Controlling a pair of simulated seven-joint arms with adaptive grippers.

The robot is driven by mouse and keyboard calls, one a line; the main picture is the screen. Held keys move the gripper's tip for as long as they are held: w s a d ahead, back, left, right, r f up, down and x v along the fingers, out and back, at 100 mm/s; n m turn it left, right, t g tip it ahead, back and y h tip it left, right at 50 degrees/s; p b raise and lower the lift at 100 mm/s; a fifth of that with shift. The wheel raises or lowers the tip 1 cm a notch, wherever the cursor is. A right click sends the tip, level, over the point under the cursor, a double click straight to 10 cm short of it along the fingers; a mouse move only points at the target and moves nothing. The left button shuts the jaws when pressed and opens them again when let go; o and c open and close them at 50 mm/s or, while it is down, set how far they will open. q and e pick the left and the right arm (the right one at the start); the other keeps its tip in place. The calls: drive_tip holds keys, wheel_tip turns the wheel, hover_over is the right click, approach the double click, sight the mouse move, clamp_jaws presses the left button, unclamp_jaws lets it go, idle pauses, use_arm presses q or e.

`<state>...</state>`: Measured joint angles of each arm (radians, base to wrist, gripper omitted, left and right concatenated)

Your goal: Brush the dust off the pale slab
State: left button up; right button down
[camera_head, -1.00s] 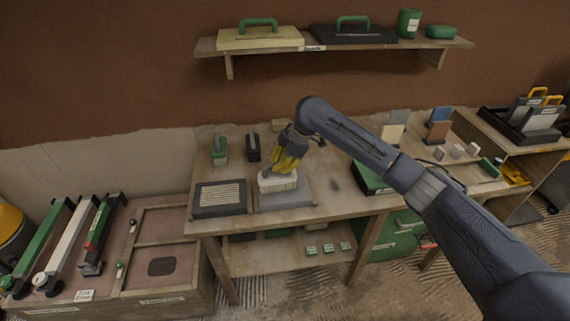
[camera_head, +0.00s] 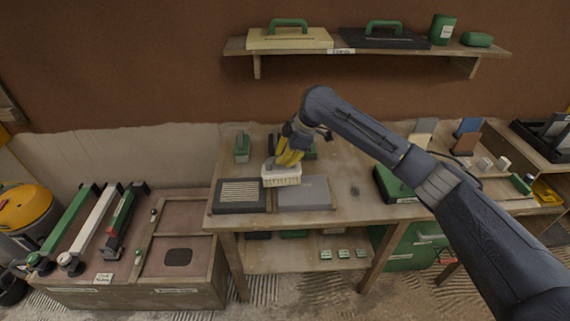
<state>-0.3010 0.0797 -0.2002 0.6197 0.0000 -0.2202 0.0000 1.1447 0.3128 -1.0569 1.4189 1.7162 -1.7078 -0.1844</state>
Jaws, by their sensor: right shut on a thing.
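The pale slab (camera_head: 308,194) is a flat grey plate lying on the workbench, in the middle of the view. My right gripper (camera_head: 288,160), with yellow fingers, is shut on a cream brush (camera_head: 282,177). The brush is over the slab's back left corner and overlaps the gap beside the dark ribbed tray. I cannot tell whether it touches the slab or hovers just above it. Dust on the slab is too faint to make out. My left gripper is not in view.
The dark ribbed tray (camera_head: 240,195) lies just left of the slab. A green-handled tool (camera_head: 242,148) stands behind it. A shelf (camera_head: 360,50) hangs on the wall behind.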

drive_tip(key=shift+r, duration=2.05)
drive_tip(key=w+d, duration=0.3)
drive_tip(key=d, duration=0.4)
drive_tip(key=shift+d+f, duration=1.8)
drive_tip(key=shift+f, duration=2.2)
drive_tip(key=a+r, duration=0.4)
drive_tip(key=r, duration=0.4)
